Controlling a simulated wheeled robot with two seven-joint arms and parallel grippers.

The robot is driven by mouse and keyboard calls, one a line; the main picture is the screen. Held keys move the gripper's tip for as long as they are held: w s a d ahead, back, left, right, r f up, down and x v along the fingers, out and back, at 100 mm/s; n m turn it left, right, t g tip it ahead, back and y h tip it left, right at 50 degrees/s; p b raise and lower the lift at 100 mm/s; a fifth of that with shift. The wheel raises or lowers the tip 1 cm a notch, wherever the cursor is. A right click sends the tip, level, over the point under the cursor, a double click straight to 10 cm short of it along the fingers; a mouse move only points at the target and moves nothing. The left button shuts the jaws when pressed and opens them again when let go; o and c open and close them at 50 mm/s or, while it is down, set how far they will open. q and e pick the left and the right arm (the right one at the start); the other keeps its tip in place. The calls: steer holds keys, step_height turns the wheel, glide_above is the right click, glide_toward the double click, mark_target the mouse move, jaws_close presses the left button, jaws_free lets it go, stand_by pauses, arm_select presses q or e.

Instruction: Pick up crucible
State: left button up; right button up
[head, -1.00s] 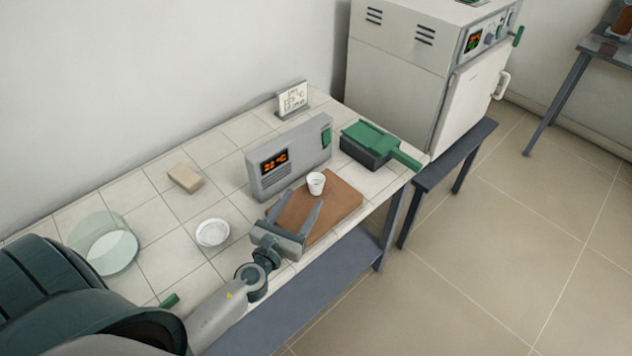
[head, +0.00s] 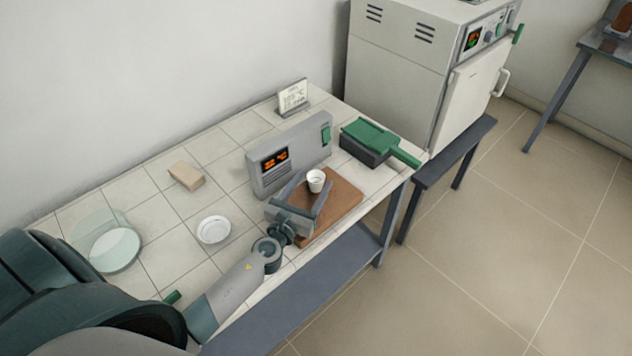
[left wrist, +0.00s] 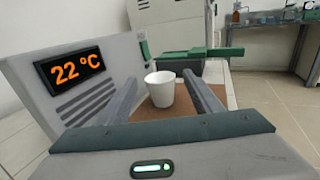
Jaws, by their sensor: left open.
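The crucible (head: 316,181) is a small white cup standing upright on a brown board in front of a grey display unit. It also shows in the left wrist view (left wrist: 160,90), near the far ends of the fingers. My left gripper (head: 311,190) is open, with one finger on each side of the crucible's near side. In the left wrist view the crucible appears between the fingertips, with a gap visible to the right finger; whether the left finger touches it I cannot tell. My right gripper is not in view.
The grey display unit (head: 290,155) reading 22 °C stands close behind the left finger. The brown board (head: 343,198) lies under the crucible. A green-topped block (head: 370,137), a white dish (head: 214,230), a tan block (head: 186,176) and a glass dish (head: 115,250) stand on the tiled table.

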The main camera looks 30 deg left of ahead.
mark_target(316, 176)
arm_select(q)
steer(key=w, duration=0.3)
steer(key=shift+w+a, duration=0.1)
stand_by(0.3)
steer(key=c, duration=1.3)
steer(key=shift+o, duration=0.2)
steer(key=shift+r, duration=0.15)
steer(key=shift+r+p, duration=0.55)
step_height(316, 176, up, 4)
steer(key=p, duration=0.2)
steer(key=shift+f+p, duration=0.2)
steer(key=shift+p, duration=0.1)
steer(key=s+d+r+p, duration=0.1)
steer(key=d+r, duration=0.5)
steer(key=d, duration=0.5)
steer(key=shift+d, duration=0.35)
